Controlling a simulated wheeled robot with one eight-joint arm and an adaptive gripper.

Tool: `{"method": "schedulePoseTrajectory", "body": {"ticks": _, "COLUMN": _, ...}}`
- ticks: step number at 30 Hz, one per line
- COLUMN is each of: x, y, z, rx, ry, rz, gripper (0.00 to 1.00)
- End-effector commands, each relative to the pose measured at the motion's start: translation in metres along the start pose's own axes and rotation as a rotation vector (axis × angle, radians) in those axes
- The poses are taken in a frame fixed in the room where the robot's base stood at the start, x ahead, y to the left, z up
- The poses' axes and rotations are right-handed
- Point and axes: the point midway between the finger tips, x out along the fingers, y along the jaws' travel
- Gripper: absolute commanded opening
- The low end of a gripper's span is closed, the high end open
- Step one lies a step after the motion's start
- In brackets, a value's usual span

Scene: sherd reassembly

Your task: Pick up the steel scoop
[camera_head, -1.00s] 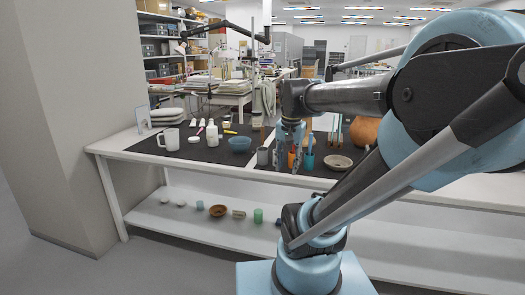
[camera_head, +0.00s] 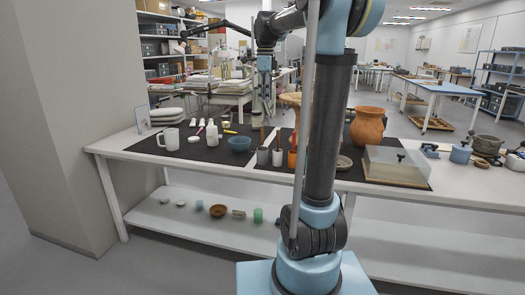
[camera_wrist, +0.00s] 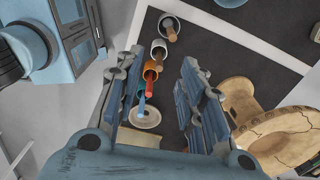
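I cannot single out a steel scoop in either view. In the wrist view a row of cups with handles in them runs down the dark mat: a grey cup with a brown handle (camera_wrist: 172,34), a pale cup (camera_wrist: 158,46), an orange cup with a red handle (camera_wrist: 149,76) and a teal cup with a blue handle (camera_wrist: 142,97). In the head view two grey cups (camera_head: 277,158) and the orange cup (camera_head: 292,159) show; my arm hides what lies just right of them. My gripper (camera_wrist: 160,80), also in the head view (camera_head: 264,88), is open and empty above the mat.
A shallow dish (camera_wrist: 146,117) lies beyond the teal cup. A cracked tan vessel (camera_wrist: 265,120) is right of my gripper.

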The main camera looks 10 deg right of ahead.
Motion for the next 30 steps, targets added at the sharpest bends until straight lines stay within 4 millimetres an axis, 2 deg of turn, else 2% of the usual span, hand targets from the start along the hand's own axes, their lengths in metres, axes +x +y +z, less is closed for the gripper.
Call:
{"method": "schedulePoseTrajectory", "body": {"ticks": 4, "x": -0.006, "y": -0.017, "z": 0.010, "rx": 0.093, "ry": 0.004, "rz": 0.008, "gripper": 0.36}}
{"method": "schedulePoseTrajectory", "body": {"ticks": 7, "x": -0.006, "y": -0.021, "z": 0.012, "rx": 0.120, "ry": 0.005, "rz": 0.010, "gripper": 0.36}}
{"method": "schedulePoseTrajectory", "body": {"ticks": 10, "x": 0.003, "y": -0.021, "z": 0.012, "rx": 0.126, "ry": 0.005, "rz": 0.011, "gripper": 0.36}}
{"method": "schedulePoseTrajectory", "body": {"ticks": 24, "x": 0.083, "y": -0.020, "z": 0.012, "rx": 0.123, "ry": 0.005, "rz": 0.011, "gripper": 0.36}}
{"method": "schedulePoseTrajectory", "body": {"ticks": 30, "x": 0.107, "y": -0.020, "z": 0.012, "rx": 0.122, "ry": 0.005, "rz": 0.011, "gripper": 0.36}}
